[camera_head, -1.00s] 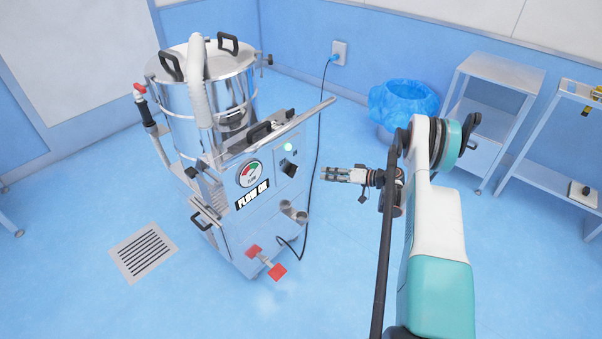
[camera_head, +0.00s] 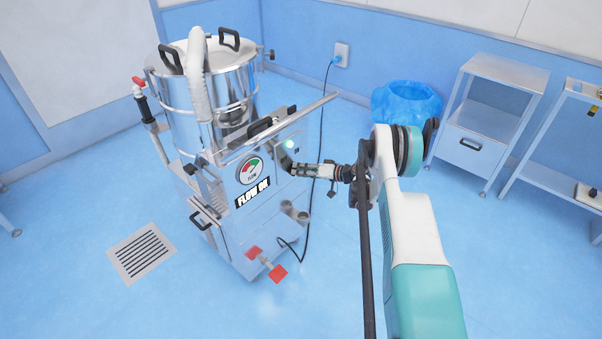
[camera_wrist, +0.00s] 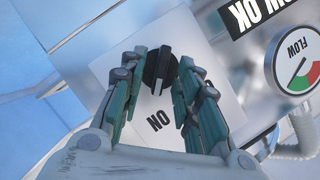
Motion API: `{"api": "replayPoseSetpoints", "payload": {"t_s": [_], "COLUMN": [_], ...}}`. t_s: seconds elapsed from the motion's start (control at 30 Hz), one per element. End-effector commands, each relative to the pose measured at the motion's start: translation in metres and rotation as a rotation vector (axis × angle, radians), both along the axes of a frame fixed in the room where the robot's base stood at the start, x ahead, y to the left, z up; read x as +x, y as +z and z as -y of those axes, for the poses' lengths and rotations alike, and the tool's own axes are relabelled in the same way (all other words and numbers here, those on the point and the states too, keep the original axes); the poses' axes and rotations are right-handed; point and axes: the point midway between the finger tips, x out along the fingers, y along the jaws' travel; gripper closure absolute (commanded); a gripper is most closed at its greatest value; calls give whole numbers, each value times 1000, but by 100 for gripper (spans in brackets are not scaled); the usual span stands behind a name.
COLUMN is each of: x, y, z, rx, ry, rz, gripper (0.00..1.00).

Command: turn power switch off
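The power switch (camera_wrist: 160,70) is a black rotary knob on a pale plate marked ON, on the front panel of the steel machine (camera_head: 228,228). In the wrist view it lies between the two finger pairs of my gripper (camera_wrist: 163,62), near their tips. The fingers are spread on either side of it, and I see no clear contact. In the head view my gripper (camera_head: 292,167) is at the panel and hides the switch. A green lamp (camera_head: 291,144) is lit above it.
The flow gauge (camera_head: 250,170) and FLOW OK sign (camera_head: 253,192) are left of my gripper. A bar handle (camera_head: 290,124) juts out above. A black cable (camera_head: 318,140) runs from the wall outlet (camera_head: 341,54) behind my wrist.

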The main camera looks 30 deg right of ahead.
Motion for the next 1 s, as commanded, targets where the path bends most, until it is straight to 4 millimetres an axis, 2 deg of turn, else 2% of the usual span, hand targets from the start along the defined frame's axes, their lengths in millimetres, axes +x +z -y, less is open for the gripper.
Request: {"api": "replayPoseSetpoints", "payload": {"t_s": [0.3,0.37,0.43,0.47,0.77,1.0], "x": [2,2,2,2,2,2], "y": [0,0,0,0,0,0], "z": [-2,-2,-2,-2,-2,-3], "rx": [0,0,0,0,-7,-78], "ry": [0,0,0,0,0,2], "rz": [0,0,0,0,2,31], "gripper": [70,81,97,100,100,100]}}
